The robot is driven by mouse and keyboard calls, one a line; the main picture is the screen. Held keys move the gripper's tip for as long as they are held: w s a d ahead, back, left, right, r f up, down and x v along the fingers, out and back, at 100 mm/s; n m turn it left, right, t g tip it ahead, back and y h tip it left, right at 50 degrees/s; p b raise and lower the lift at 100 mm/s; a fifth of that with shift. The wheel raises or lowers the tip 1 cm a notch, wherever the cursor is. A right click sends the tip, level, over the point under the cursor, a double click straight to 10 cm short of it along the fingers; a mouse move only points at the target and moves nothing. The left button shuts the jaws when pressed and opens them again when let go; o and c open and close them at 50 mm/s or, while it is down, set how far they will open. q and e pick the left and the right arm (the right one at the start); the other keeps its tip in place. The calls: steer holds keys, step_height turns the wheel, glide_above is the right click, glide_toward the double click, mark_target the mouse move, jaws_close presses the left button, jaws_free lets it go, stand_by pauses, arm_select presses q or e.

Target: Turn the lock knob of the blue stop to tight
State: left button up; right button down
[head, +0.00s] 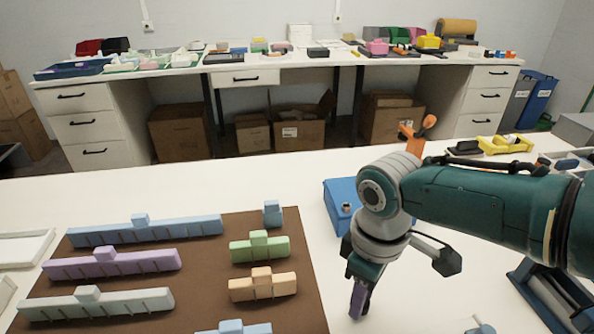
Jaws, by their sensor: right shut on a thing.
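My right gripper (360,285) points down over the white table, right of the brown mat. It is shut on a small purple piece (357,300), which shows at its fingertips. A blue box-like block (340,192) with a small round knob (346,206) on it stands behind my right wrist, partly hidden by it. On the mat lie a long blue rail-like piece (180,229) with a raised block (140,220) and a small blue piece (272,213). I cannot tell which blue thing is the stop, or how its knob is set. My left gripper is out of view.
The brown mat (215,275) also bears purple, grey, green and orange pieces. A dark blue frame (548,306) stands at the lower right. A yellow tool (505,145) lies at the right back. The table left of the gripper, beside the mat, has a bare strip.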

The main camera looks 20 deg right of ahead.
stand_by(0.3)
steer(key=c, duration=0.6)
jaws_free()
steer(key=shift+r, duration=0.1)
step_height(320, 180, up, 10)
steer(key=p, duration=0.5)
